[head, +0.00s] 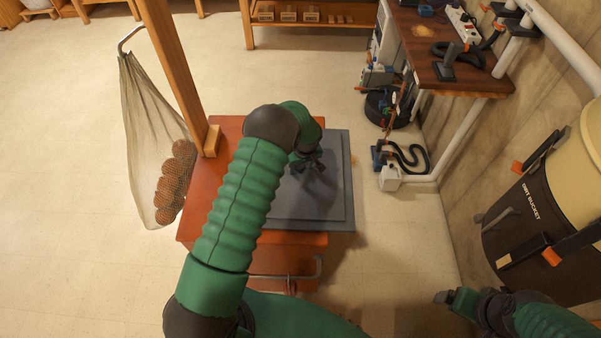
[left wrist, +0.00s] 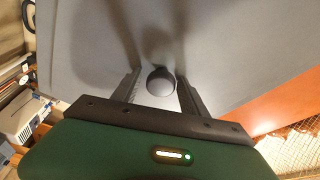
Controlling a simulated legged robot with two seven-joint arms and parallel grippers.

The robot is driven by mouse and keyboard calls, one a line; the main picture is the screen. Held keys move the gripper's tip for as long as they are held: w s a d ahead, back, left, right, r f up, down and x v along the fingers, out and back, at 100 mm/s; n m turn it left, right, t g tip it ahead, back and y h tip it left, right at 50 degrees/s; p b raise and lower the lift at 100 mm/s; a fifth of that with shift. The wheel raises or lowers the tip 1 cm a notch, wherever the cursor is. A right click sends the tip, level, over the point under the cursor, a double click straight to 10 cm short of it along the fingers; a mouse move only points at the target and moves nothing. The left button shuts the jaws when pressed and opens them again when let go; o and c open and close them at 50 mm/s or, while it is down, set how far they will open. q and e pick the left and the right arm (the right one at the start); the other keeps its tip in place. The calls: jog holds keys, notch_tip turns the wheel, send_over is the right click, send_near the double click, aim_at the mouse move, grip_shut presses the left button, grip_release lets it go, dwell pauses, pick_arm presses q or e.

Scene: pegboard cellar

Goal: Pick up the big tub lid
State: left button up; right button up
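The big tub lid (head: 342,205) looks like a flat grey square plate with a stepped rim, lying on an orange-red surface. In the left wrist view the grey plate (left wrist: 240,45) fills much of the picture, with a round dark knob (left wrist: 160,82) on it. My left gripper (head: 318,168) is over the lid, and its arm hides the lid's left part. In the left wrist view its fingers (left wrist: 160,92) are apart, one on each side of the knob, with small gaps showing. My right gripper (head: 447,297) is low at the right, away from the lid; its opening is unclear.
The orange-red stand (head: 195,215) carries a wooden post (head: 175,65) and a hanging net (head: 145,130) with brown balls. A large dark bucket (head: 535,225) stands at the right by the wall. A workbench (head: 450,60) is at the back right. Open floor lies beyond the stand.

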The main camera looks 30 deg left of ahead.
pick_arm(q)
jog(key=shift+a, duration=0.15)
jog(key=c, duration=1)
jog(key=shift+d, duration=0.2)
jog(key=shift+r, duration=0.1)
